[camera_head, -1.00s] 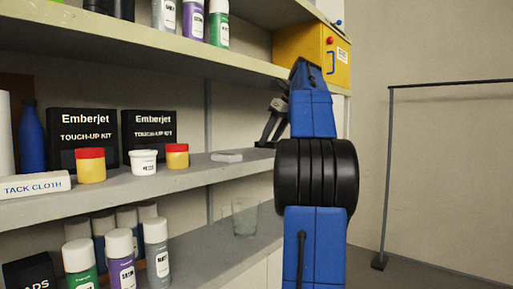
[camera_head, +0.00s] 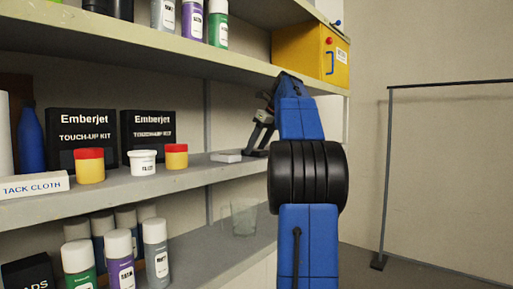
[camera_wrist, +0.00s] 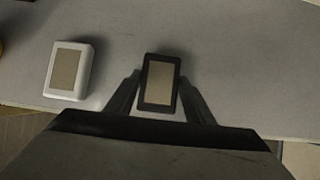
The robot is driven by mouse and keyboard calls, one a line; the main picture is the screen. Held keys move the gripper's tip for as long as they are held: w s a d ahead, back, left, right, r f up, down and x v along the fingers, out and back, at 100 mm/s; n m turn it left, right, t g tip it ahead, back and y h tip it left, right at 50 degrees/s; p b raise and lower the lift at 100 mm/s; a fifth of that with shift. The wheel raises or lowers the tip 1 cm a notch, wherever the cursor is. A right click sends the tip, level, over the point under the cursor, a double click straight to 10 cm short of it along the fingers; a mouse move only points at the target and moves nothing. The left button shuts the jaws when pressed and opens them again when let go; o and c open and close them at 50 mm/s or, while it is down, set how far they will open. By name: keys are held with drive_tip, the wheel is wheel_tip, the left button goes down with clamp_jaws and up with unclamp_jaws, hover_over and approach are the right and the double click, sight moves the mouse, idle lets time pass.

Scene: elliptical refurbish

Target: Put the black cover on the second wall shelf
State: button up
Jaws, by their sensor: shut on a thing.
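The black cover (camera_wrist: 159,84), a small black frame with a tan inner face, sits between the two fingers of my gripper (camera_wrist: 160,80) in the wrist view. My gripper is shut on it. In the head view my gripper (camera_head: 262,130) is at the right end of the middle wall shelf (camera_head: 120,185), just above its surface. The cover is dark and hard to make out there. I cannot tell whether it touches the shelf.
A white cover (camera_wrist: 69,71) lies on the shelf to the left of my gripper; it also shows in the head view (camera_head: 227,156). Farther left are jars and touch-up kit boxes (camera_head: 148,132). A glass (camera_head: 244,217) stands below. A yellow box (camera_head: 310,52) is above.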

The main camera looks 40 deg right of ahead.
drive_tip(key=o, duration=1.3)
drive_tip(key=shift+f, duration=0.1)
drive_tip(key=shift+c, duration=0.2)
drive_tip(key=shift+v, duration=2.4)
drive_tip(key=shift+s+r, duration=0.25)
drive_tip(key=shift+s, duration=0.05)
drive_tip(key=s+d, duration=0.1)
drive_tip(key=s, duration=1)
drive_tip(key=shift+s, duration=0.25)
